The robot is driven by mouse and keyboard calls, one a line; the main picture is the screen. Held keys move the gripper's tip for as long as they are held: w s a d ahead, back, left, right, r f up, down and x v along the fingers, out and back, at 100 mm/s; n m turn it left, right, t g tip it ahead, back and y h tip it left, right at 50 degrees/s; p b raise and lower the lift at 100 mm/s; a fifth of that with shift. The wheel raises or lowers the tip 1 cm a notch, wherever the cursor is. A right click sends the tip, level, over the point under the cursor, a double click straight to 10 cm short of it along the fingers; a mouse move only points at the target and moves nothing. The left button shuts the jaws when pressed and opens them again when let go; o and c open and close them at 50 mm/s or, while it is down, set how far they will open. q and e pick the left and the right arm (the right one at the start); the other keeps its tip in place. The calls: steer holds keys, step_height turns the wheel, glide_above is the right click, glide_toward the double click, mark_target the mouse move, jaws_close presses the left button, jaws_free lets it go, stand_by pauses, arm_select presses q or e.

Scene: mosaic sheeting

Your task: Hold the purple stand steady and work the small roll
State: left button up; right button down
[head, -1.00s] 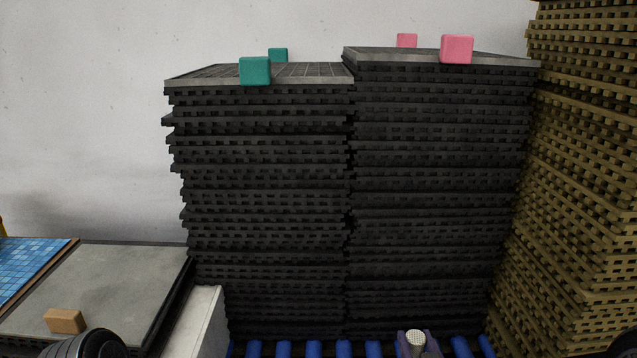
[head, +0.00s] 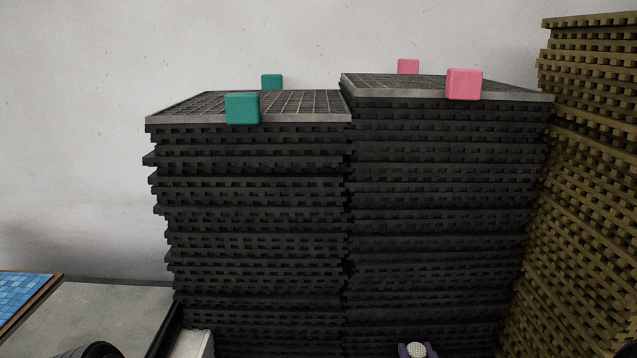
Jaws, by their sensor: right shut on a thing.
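The top of the purple stand (head: 404,350) just shows at the bottom edge, right of centre. The small roll (head: 416,350), pale and finely textured, sits between the stand's two raised sides. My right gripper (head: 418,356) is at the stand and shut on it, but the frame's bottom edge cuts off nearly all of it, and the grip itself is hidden. My left gripper is not in view. Only a dark rounded part of my left arm shows at the bottom left.
Two tall stacks of black grid sheets stand behind, with teal blocks (head: 242,108) on the left stack and pink blocks (head: 464,84) on the right. A tan stack (head: 590,180) rises at right. A grey tabletop (head: 100,312) with a blue mosaic sheet (head: 22,295) lies at left.

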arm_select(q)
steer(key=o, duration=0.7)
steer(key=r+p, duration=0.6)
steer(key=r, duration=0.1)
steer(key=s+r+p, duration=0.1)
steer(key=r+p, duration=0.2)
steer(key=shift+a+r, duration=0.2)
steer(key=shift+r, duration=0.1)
arm_select(e)
step_height(320, 180, up, 11)
steer(key=shift+r, duration=0.15)
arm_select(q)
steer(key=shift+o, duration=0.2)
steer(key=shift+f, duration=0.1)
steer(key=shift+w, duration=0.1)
